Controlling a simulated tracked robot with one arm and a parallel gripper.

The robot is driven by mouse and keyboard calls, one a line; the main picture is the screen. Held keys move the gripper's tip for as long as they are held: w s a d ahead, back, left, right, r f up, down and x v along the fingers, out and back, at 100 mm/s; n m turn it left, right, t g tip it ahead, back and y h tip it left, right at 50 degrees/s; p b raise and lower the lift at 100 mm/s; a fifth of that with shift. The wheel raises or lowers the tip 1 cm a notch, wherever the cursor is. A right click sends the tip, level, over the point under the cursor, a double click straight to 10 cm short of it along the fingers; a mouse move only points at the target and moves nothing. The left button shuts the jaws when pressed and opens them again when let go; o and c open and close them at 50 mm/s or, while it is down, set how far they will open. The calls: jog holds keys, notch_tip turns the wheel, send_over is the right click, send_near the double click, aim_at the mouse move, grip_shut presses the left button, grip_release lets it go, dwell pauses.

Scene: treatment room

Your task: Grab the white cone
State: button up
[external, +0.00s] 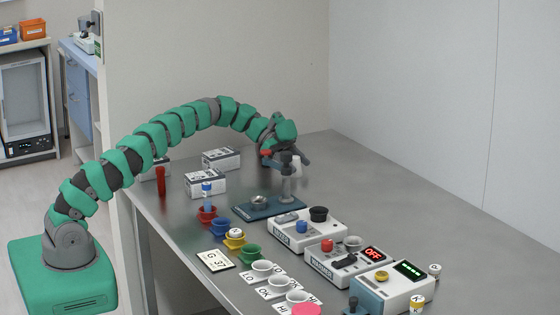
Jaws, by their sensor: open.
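A small white piece (296,164), which may be the white cone, shows right beside my gripper (287,161). It is too small to tell its exact shape or whether it touches the fingers. The jaws are open, and the fingers are partly hidden by the wrist.
White boxes (221,159) and a red cylinder (160,180) stand left of the post. Coloured cups (207,216), white cups (279,284) on cards and white devices (390,287) fill the front. The table's right rear is clear.

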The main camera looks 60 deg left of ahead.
jog(key=shift+c, duration=0.4)
jog(key=c, duration=1)
jog(key=shift+o, duration=0.2)
